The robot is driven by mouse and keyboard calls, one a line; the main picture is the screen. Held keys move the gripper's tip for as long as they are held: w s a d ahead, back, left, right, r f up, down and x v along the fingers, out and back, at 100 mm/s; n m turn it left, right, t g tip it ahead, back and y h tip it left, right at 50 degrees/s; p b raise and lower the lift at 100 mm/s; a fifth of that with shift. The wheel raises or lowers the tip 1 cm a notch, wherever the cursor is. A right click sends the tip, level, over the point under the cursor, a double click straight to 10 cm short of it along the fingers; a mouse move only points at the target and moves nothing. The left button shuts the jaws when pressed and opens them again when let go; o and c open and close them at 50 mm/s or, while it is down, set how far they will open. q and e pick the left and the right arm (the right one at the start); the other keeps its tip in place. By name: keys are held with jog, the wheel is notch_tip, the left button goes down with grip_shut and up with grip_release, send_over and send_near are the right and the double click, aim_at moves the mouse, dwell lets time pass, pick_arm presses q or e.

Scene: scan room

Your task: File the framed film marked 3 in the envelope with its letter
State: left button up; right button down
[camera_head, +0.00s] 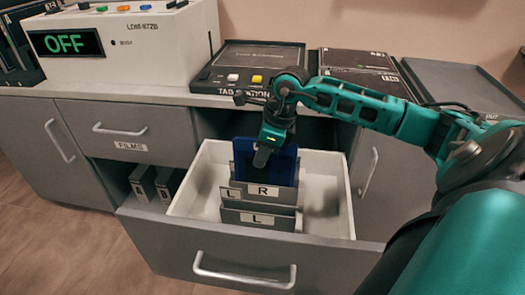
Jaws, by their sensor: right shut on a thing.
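A dark blue framed film (286,166) stands upright in the open white-lined drawer (338,200). My right gripper (262,157) reaches down from above and is shut on the film's upper part. No number shows on the film from here. Its lower edge is hidden behind grey envelopes. One grey envelope (286,196) carries an R label, and an L label shows at its left, on the same or a neighbouring envelope. The front envelope (284,222) carries an L label. I cannot tell whether the film is inside an envelope or behind them. My left gripper is out of view.
A white machine (160,50) with a green OFF display stands on the counter at left. A tag station (238,85) with white and yellow buttons sits behind the drawer. A shut FILMS drawer (95,122) is at left. Free room remains in the drawer's right side.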

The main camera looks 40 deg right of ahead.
jog(key=shift+f, duration=2.6)
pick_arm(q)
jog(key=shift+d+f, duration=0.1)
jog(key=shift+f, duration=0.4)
pick_arm(e)
jog(key=c, duration=1.1)
grip_release()
jog(key=shift+o, duration=0.2)
jog(key=p+v, duration=0.3)
jog(key=v, duration=1)
jog(key=shift+s+d+r+p, duration=0.1)
jog(key=shift+p, duration=0.25)
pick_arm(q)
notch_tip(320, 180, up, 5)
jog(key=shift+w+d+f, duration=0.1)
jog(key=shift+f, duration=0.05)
pick_arm(e)
jog(key=shift+r, duration=0.1)
